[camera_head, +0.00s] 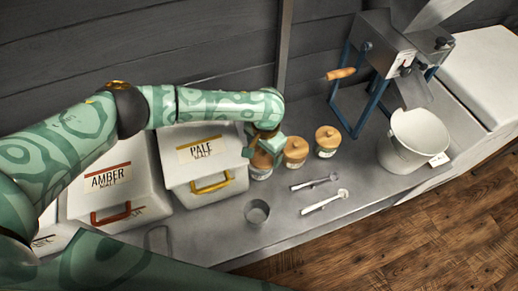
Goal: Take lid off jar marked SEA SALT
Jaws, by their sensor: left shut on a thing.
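Three small jars with wooden lids stand in a row on the grey counter: a left jar (261,172), a middle jar (295,158) and a right jar (326,150). Their labels are too small to read, so I cannot tell which is marked SEA SALT. The middle lid (296,146) and right lid (327,134) sit on their jars. My left gripper (268,147) is over the left jar, shut on its wooden lid (273,145). The gripper partly hides this lid, and I cannot tell whether it still touches the jar. My right gripper is out of view.
White bins marked PALE MALT (223,187) and AMBER MALT (122,205) stand left of the jars. Two scoops (325,200) and a small grey cup (257,211) lie in front. A mill (385,60) on blue legs and a white bucket (416,145) stand right.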

